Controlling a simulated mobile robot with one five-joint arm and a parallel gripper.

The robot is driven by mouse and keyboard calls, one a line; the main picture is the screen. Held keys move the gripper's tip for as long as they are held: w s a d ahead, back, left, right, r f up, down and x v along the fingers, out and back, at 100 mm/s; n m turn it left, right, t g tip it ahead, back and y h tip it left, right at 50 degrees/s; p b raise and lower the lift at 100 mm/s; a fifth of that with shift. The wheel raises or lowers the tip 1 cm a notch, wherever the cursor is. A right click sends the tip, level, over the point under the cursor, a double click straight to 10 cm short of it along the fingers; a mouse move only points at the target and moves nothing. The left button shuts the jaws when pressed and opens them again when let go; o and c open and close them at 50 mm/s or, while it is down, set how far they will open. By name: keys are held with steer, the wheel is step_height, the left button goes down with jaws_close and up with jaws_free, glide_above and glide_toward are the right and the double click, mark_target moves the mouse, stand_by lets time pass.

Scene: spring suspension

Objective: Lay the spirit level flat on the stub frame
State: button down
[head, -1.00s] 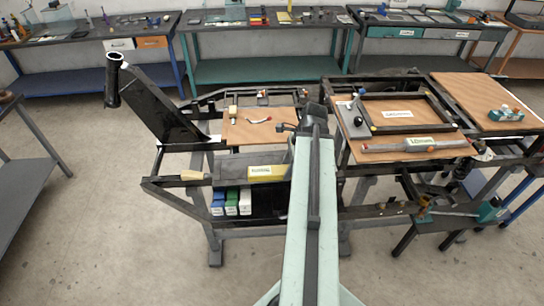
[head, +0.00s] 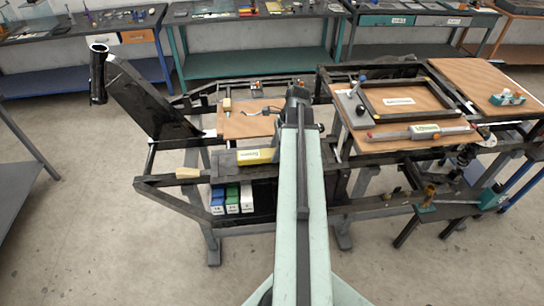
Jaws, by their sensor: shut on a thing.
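The yellow bar with a white label, which looks to be the spirit level (head: 257,157), lies level in the picture. Its right end runs behind my arm. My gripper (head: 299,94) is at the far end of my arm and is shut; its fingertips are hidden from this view. The bar moves along with my arm, so it appears to be held. The black tube frame that I take as the stub frame (head: 170,197) stands at left and centre, with a slanted post at its left. I cannot tell whether the bar touches it.
A wooden tray (head: 236,124) with small tools lies just beyond the bar. Blue, green and white boxes (head: 232,199) stand below. At right, a board carries a black rectangular frame (head: 449,103) and a grey bar with red ends (head: 420,132).

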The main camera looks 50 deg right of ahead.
steer(key=shift+a+f, duration=0.1)
steer(key=shift+a, duration=0.05)
steer(key=shift+w, duration=0.25)
steer(key=shift+f, duration=0.2)
steer(key=c, duration=0.7)
jaws_free()
steer(key=shift+s, duration=0.1)
steer(key=shift+r, duration=0.1)
steer(key=p+v, duration=1.2)
steer(key=shift+r, duration=0.15)
